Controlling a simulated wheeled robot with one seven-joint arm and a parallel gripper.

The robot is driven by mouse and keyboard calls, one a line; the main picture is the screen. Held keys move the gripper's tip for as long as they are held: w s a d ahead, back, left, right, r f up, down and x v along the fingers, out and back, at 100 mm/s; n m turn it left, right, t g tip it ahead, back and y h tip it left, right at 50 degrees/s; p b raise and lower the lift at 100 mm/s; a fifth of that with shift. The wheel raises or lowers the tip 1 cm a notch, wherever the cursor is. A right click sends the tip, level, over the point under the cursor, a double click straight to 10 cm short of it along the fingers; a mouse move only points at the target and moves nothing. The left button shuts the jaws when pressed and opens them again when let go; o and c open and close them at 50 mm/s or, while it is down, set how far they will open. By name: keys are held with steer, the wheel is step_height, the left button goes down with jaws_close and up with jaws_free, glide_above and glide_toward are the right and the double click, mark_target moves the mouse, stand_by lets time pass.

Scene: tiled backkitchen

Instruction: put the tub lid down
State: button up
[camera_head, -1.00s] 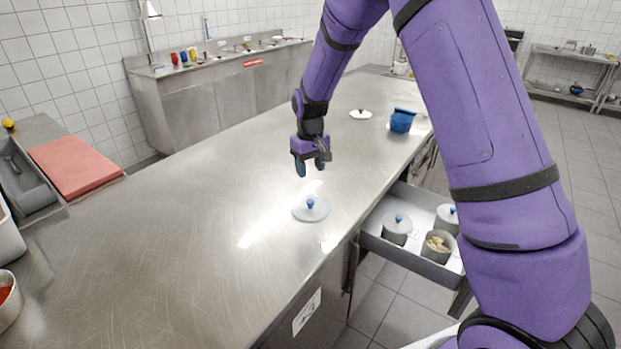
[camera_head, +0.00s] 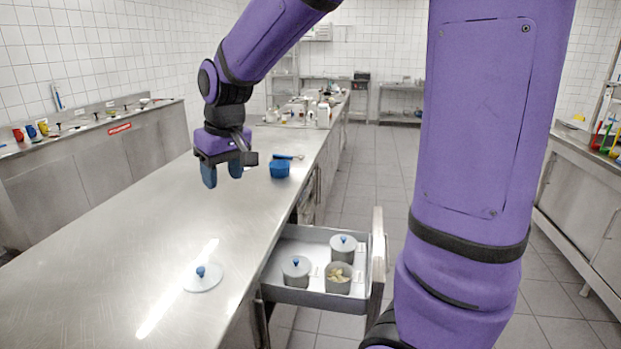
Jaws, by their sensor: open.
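In the open drawer (camera_head: 300,297) at the counter's right side stand two lidded grey tubs, one at the front left (camera_head: 297,273) and one at the back (camera_head: 343,249). An uncovered tub (camera_head: 338,283) with pale pieces in it stands at the front right.
A blue container (camera_head: 279,169) stands on the counter just right of my gripper, with a blue-handled utensil (camera_head: 288,157) by it. Bottles and other items (camera_head: 320,112) stand at the far end. The counter around the lid is clear.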

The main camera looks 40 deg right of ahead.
steer(key=s+d+r+t, duration=0.1)
steer(key=s+r, duration=0.1)
steer(key=s, duration=0.9)
steer(key=s+d+r+m+t, duration=0.1)
steer(key=s+r, duration=0.2)
steer(key=s, duration=0.8)
steer(key=shift+s+d+r+t+h, duration=0.25)
steer(key=shift+s+d+t+h, duration=0.05)
steer(key=shift+d+t, duration=0.1)
